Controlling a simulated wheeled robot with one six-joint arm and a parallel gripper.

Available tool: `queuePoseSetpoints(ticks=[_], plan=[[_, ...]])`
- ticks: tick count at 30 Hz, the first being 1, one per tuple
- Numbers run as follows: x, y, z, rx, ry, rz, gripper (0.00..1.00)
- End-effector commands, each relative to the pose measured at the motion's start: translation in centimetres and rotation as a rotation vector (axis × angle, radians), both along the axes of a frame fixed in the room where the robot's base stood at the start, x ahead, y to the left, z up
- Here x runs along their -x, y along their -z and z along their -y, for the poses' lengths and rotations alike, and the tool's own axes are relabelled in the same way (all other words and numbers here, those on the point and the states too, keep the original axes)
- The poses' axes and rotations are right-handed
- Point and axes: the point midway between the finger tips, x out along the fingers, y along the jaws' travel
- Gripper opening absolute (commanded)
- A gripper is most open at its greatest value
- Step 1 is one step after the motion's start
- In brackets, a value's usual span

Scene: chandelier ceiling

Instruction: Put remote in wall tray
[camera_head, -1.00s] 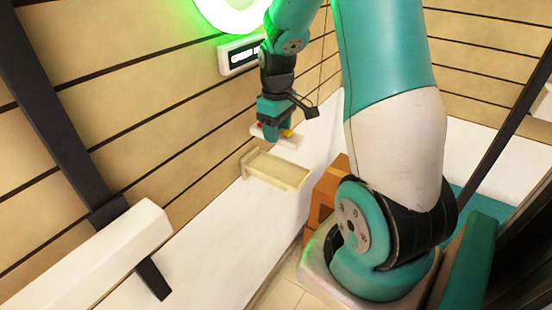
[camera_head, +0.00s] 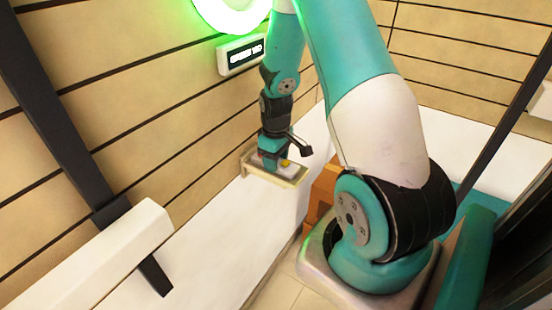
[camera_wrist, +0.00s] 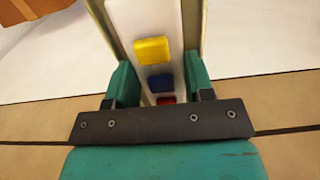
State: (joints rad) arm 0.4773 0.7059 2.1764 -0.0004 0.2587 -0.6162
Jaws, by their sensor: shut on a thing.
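The remote (camera_wrist: 147,24) is a white bar with yellow, blue and red buttons. In the wrist view it lies between the two fingers of my gripper (camera_wrist: 158,85), which is shut on it. In the head view my gripper (camera_head: 272,160) is at the wall tray, and only a bit of the remote with its yellow button (camera_head: 285,163) shows. The wall tray (camera_head: 290,183) is a pale cream shelf with a raised rim on the wall. The remote is inside the tray's outline; whether it touches the tray floor I cannot tell. The tray's edge (camera_wrist: 203,30) also shows beside the remote.
A sign (camera_head: 242,55) and a glowing green ring (camera_head: 230,12) are on the wall above the tray. A wooden box (camera_head: 322,190) stands right of the tray. A white ledge (camera_head: 105,262) and dark post (camera_head: 60,120) are at left.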

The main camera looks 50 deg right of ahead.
Motion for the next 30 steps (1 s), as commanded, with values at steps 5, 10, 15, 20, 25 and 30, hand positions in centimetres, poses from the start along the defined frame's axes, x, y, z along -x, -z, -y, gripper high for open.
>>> queuePoseSetpoints(ticks=[5, 10, 15, 20, 25, 30], plan=[[0.0, 0.2, 0.0, 0.000, 0.000, 0.000, 0.74], [0.0, 0.1, 0.0, 0.000, 0.000, 0.000, 0.74], [-0.1, -0.9, 0.1, 0.003, 0.000, 0.003, 0.74], [-0.1, -3.7, 0.1, 0.003, 0.000, 0.006, 0.74], [-0.1, -7.5, 0.0, 0.003, 0.000, 0.006, 0.74], [-0.1, -10.5, 0.0, 0.002, 0.000, 0.004, 0.74]])
